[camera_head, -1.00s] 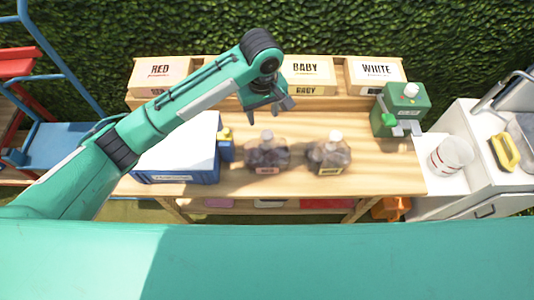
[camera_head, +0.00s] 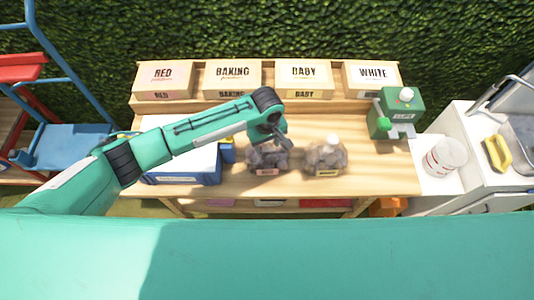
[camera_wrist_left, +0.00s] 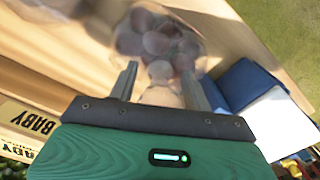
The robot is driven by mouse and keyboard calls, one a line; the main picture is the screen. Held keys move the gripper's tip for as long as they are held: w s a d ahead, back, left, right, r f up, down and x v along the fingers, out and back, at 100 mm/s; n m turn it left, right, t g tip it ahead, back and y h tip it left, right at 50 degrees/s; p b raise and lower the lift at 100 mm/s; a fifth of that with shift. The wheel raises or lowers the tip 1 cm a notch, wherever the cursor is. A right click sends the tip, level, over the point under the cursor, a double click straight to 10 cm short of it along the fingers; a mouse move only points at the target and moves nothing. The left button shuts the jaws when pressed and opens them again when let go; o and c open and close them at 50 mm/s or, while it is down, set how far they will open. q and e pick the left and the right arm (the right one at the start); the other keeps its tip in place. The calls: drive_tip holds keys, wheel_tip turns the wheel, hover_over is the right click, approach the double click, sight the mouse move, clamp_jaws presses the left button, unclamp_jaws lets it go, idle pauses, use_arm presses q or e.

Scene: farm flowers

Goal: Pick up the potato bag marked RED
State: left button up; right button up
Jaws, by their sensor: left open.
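The RED potato bag (camera_head: 268,158) is a clear bag of reddish potatoes on the wooden bench, left of a second bag (camera_head: 325,158). A pinkish label shows low on its front. My left gripper (camera_head: 283,137) is open just above it and covers part of its top. In the left wrist view, the open fingers (camera_wrist_left: 159,72) point at a bag of potatoes (camera_wrist_left: 158,40), with its neck end between them. That bag's label is hidden there. My right gripper is in neither view.
Boxes marked RED (camera_head: 163,75), BAKING (camera_head: 232,74), BABY (camera_head: 304,74) and WHITE (camera_head: 373,74) line the back. A green machine (camera_head: 402,113) stands at right. Bare bench lies between.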

use_arm(q)
drive_tip(key=shift+f, duration=0.25)
drive_tip(key=c, duration=1)
clamp_jaws()
drive_tip(key=shift+r, duration=0.1)
drive_tip(key=shift+r, duration=0.1)
